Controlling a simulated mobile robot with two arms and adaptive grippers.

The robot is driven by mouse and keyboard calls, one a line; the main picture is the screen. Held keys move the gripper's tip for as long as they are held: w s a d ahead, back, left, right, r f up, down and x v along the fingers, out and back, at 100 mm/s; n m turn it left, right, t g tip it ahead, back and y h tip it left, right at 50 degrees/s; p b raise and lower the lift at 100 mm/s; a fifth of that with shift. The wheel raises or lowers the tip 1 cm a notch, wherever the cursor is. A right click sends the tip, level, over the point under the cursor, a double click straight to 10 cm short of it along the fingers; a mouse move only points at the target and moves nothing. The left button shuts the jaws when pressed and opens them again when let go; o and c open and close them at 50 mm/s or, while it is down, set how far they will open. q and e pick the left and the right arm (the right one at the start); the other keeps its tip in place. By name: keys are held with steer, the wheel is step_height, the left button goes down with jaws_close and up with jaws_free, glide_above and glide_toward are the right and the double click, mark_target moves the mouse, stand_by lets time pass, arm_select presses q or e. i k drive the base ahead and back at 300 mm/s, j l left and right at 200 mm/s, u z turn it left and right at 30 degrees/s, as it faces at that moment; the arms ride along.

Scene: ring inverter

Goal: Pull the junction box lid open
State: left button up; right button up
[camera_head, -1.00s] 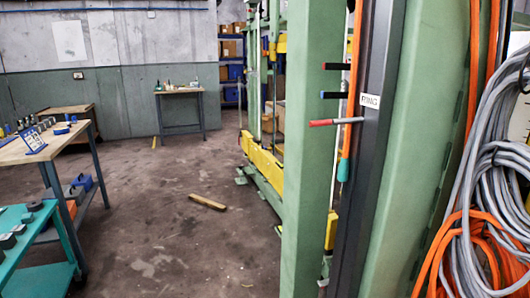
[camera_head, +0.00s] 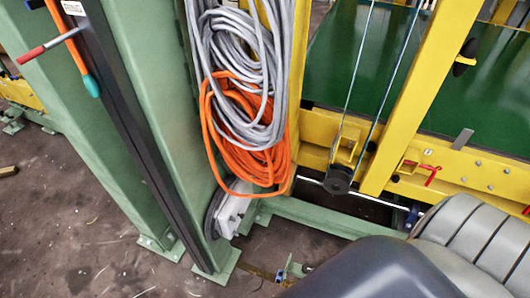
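No junction box lid can be made out for certain. A small light grey box-like part (camera_head: 232,213) sits low on the green column, under the hanging cables, partly hidden by them and by the column edge. I cannot tell whether it is the junction box or whether it has a lid. Neither of my grippers is in view. Parts of my own body fill the lower right corner.
Coiled grey cable (camera_head: 245,60) and orange cable (camera_head: 245,130) hang on the green column (camera_head: 155,110). A yellow frame (camera_head: 410,100) with a black pulley (camera_head: 338,180) stands at right. A green foot beam (camera_head: 310,215) crosses the floor. Bare floor (camera_head: 70,230) lies at lower left.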

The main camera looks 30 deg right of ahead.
mark_target(236, 207)
steer(key=z, duration=0.75)
